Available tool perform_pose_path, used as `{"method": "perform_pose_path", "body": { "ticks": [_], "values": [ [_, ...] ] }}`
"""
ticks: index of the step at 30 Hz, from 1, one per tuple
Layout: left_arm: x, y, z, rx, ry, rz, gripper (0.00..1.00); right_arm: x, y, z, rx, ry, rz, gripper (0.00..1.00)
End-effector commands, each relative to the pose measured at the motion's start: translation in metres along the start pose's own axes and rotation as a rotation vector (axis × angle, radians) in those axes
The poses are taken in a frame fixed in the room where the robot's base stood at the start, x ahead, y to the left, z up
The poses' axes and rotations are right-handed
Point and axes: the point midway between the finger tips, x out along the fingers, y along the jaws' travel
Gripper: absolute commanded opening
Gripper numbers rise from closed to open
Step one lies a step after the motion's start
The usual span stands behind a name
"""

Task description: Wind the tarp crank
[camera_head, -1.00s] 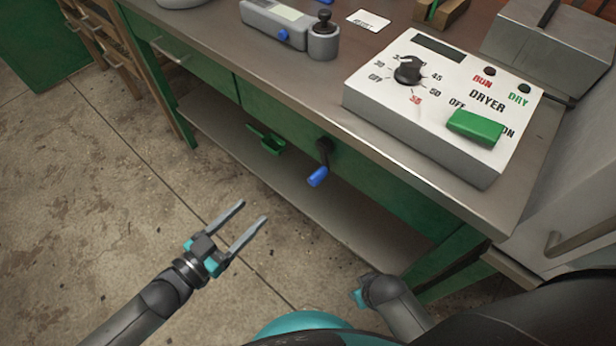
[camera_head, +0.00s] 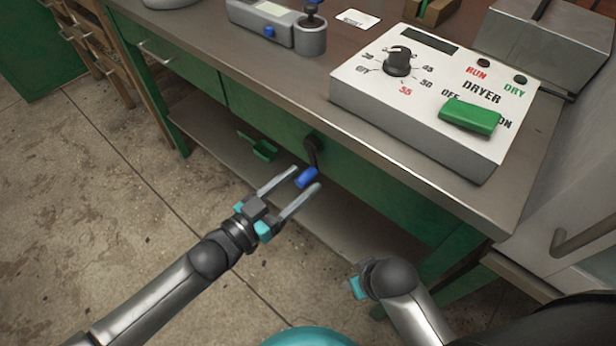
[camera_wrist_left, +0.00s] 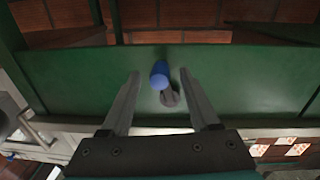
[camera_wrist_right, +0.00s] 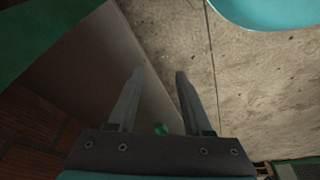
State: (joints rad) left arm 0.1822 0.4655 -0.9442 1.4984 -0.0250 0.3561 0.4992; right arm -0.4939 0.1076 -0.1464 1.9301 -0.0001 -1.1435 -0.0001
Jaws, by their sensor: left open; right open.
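The tarp crank is a dark arm (camera_head: 312,150) on the green front of the bench, with a blue handle (camera_head: 306,177) at its lower end. In the left wrist view the blue handle (camera_wrist_left: 159,75) lies between the finger lines, with a gap on each side. My left gripper (camera_head: 309,178) is open, its fingertips on either side of the handle; I cannot tell whether they touch it. My right gripper (camera_wrist_right: 157,73) is open and empty over the floor and lower shelf; in the head view its fingers are mostly hidden behind its wrist.
The bench top (camera_head: 285,80) overhangs the crank. A white dryer box (camera_head: 425,110) with a dial and green switch stands on it. A green scoop (camera_head: 262,150) lies on the lower shelf (camera_head: 215,135). A grey cabinet with a handle (camera_head: 585,232) stands at right.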

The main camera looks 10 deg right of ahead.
Motion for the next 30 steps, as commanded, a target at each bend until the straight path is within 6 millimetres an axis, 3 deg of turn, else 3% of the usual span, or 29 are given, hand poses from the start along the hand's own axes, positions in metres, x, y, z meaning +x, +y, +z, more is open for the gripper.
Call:
{"method": "perform_pose_path", "body": {
  "ticks": [7, 20, 30],
  "values": [
    [0.025, 0.0, 0.001, 0.0, 0.0, 0.0, 0.62, -0.014, 0.001, -0.01, 0.001, 0.026, 0.002, 0.5],
    [0.031, 0.0, 0.0, -0.001, -0.001, 0.0, 0.61, -0.019, 0.001, -0.013, 0.002, 0.033, 0.002, 0.5],
    [0.031, 0.0, 0.0, -0.001, -0.001, 0.0, 0.22, -0.019, 0.001, -0.013, 0.002, 0.034, 0.002, 0.5]
  ]
}}
